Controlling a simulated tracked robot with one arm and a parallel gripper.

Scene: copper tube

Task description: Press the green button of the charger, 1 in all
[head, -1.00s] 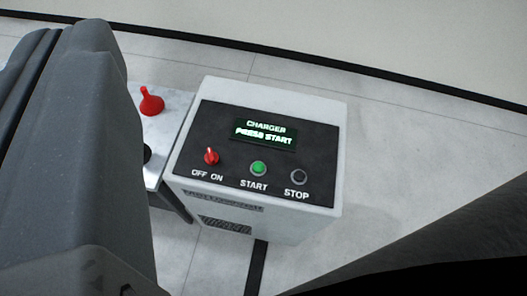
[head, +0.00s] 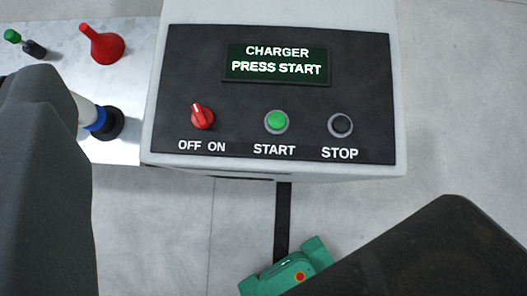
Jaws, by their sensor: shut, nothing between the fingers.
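The charger (head: 396,75) is a pale box with a black sloping panel at the top middle of the head view. Its screen (head: 277,65) reads "CHARGER PRESS START". The green button (head: 276,120) sits above the word START, in a grey ring, in plain view with nothing touching it. To its left is a red knob (head: 202,116) marked OFF ON. To its right is a black button (head: 341,125) marked STOP. I cannot make out my gripper's fingers in this view. Dark grey parts of my arm fill the left edge and the lower right corner.
A metal tabletop (head: 140,60) left of the charger holds a red funnel-shaped piece (head: 103,46), a small green-topped piece (head: 14,36) and a blue-ringed part (head: 98,122). The grey floor (head: 445,130) right of the charger is clear.

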